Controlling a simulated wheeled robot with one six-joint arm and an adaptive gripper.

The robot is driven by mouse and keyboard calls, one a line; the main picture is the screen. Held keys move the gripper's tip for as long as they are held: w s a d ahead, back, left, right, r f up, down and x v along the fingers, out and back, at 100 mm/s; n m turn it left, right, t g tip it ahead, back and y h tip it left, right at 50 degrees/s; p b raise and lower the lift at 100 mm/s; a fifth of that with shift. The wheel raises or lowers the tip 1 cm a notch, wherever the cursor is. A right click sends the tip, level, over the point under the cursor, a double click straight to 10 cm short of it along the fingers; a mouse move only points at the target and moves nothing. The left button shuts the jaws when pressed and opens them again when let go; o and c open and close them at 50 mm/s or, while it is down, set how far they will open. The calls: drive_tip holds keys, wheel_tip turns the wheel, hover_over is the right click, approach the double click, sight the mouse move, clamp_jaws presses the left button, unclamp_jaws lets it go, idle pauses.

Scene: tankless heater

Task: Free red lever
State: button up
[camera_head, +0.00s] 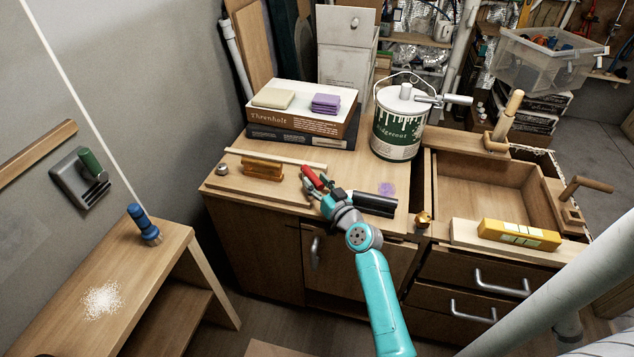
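A red piece (312,177), which may be the red lever, shows at the far end of my gripper (322,190), above the wooden worktop. It is small and partly covered by the gripper, so I cannot tell whether it is held, touched or only behind the fingers. My teal arm reaches up from the bottom of the view to the worktop's front part. The fingers are too small and overlapped to show their opening. A dark cylinder (374,204) lies just right of the gripper.
A wooden block (262,169) and a metal nut-like piece (222,169) lie left. Books (300,125) and a paint can (398,135) stand behind. A wooden vise (505,120) and a yellow box (518,235) are right. A blue-handled tool (140,220) stands on the lower bench.

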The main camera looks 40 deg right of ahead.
drive_tip(key=shift+s, duration=0.1)
drive_tip(key=v, duration=1.1)
drive_tip(key=shift+s, duration=0.35)
